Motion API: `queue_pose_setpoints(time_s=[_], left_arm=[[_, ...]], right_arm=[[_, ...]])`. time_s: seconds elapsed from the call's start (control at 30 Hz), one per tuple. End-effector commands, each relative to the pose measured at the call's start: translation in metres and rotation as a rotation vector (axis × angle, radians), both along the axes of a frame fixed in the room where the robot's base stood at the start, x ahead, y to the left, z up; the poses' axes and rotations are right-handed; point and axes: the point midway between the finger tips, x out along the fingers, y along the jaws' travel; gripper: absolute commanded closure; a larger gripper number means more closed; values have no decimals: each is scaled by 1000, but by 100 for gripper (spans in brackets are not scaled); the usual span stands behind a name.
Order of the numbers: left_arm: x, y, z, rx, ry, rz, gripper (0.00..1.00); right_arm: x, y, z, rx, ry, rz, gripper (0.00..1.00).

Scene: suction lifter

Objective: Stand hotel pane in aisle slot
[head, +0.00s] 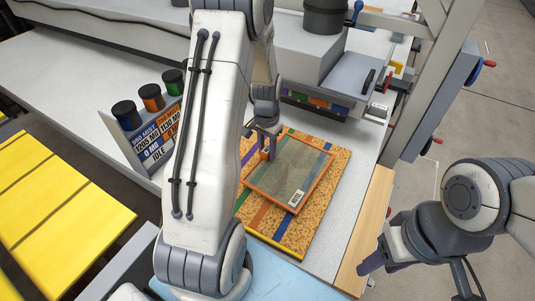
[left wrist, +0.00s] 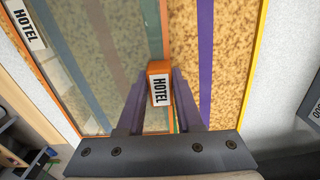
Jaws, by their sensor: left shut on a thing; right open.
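The hotel pane (head: 293,168) is a see-through square sheet with an orange rim and a white HOTEL label. It lies roughly flat over a speckled board with coloured stripes (head: 335,215); I cannot tell whether it touches the board. My left gripper (head: 267,150) is shut on an orange block marked HOTEL (left wrist: 159,88) at the pane's edge. The pane also shows in the left wrist view (left wrist: 90,60), left of the fingers. My right gripper (head: 372,264) is open and empty at the lower right, away from the pane. I cannot make out which slot is the aisle one.
A grey machine (head: 345,80) with coloured labels along its lower front stands behind the board. A display panel (head: 155,135) with three knobs stands left of my left arm. Yellow slabs (head: 55,215) lie far left. A wooden edge strip (head: 365,225) borders the table at right.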

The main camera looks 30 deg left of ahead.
Motion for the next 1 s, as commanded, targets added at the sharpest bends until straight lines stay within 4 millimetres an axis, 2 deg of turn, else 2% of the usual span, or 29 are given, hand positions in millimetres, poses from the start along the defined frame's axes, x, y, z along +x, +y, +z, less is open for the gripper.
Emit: queue_pose_setpoints(time_s=[0.1, 0.2, 0.67, 0.7, 0.73, 0.77, 1.0], left_arm=[[-1, -1, -15, -2, 5, 0, 100], [-1, -1, -21, -1, 3, 0, 100], [0, -1, -31, 0, -1, 0, 100], [0, -1, -30, 0, 1, 0, 50], [0, -1, -30, 0, 1, 0, 39], [0, -1, -30, 0, 1, 0, 35], [0, -1, -30, 0, 1, 0, 35]], right_arm=[[0, 0, 10, 0, 0, 1, 50], [0, 0, 17, 0, 0, 3, 50], [0, 0, 12, 0, 0, 2, 50], [0, 0, 14, 0, 0, 2, 50], [0, 0, 14, 0, 0, 2, 50], [0, 0, 14, 0, 0, 2, 50], [0, 0, 14, 0, 0, 2, 50]])
